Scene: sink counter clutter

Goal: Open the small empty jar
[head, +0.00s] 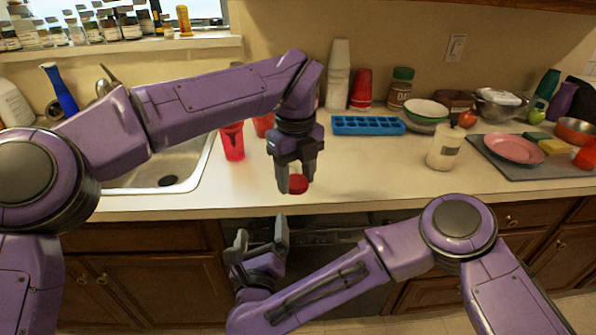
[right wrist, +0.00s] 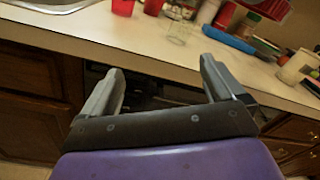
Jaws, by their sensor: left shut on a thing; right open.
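My left gripper (head: 297,178) points down over the counter, shut on a red lid (head: 298,185). In the head view I cannot make the jar out clearly near the left gripper. My right gripper (head: 261,236) is open and empty, in front of the counter edge and lower than the left one; its fingers also show in the right wrist view (right wrist: 160,72).
A red cup (head: 233,142) stands beside the sink (head: 150,186). A pink plate (head: 513,149) rests on a dark board. The front counter strip is mostly clear.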

